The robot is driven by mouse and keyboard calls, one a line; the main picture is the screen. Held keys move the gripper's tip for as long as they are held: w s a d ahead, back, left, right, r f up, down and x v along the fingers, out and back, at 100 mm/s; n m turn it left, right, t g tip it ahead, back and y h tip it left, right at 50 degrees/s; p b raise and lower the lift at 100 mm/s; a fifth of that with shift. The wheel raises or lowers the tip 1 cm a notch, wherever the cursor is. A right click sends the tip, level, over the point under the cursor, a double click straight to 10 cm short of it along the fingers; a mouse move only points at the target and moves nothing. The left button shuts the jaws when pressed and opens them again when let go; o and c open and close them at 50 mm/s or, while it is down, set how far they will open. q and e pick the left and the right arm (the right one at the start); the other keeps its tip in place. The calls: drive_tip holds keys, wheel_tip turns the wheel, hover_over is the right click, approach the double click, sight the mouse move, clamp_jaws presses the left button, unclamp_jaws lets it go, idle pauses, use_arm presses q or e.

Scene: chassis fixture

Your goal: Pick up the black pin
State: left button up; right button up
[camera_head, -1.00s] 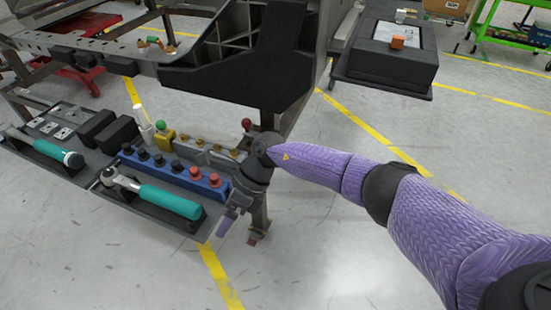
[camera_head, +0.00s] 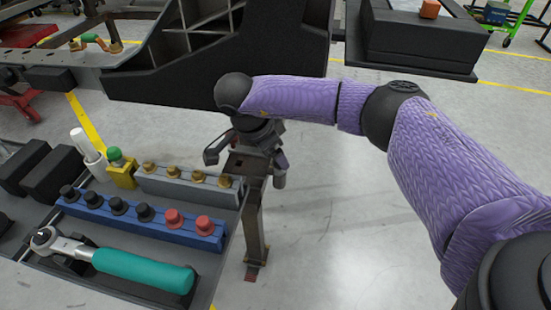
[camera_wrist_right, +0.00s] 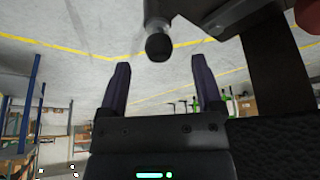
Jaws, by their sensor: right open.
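Several black pins (camera_head: 117,205) stand upright in a blue rack (camera_head: 165,230) on the lower shelf, left of my right arm in the head view. My right gripper (camera_head: 246,165) is beside the dark metal post, to the right of and above the racks. Its arm partly hides it. In the right wrist view its two fingers (camera_wrist_right: 158,62) are apart with nothing clasped between them. A dark rod with a rounded end (camera_wrist_right: 158,45) shows beyond the fingertips; I cannot tell whether it is a pin. My left gripper is not in view.
Two red pins (camera_head: 189,220) share the blue rack. A grey rack (camera_head: 190,187) with brass pieces stands behind it. A teal-handled ratchet (camera_head: 140,270) lies in front. The black chassis part (camera_head: 215,70) hangs above; a metal post (camera_head: 254,215) stands close. Floor at right is clear.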

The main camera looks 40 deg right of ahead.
sight(279, 173)
drive_tip(key=b+x, duration=0.1)
drive_tip(key=x, duration=0.2)
drive_tip(key=shift+f, duration=0.3)
drive_tip(key=shift+a+r, duration=0.1)
drive_tip(key=shift+r, duration=0.2)
drive_tip(key=c, duration=0.7)
clamp_jaws()
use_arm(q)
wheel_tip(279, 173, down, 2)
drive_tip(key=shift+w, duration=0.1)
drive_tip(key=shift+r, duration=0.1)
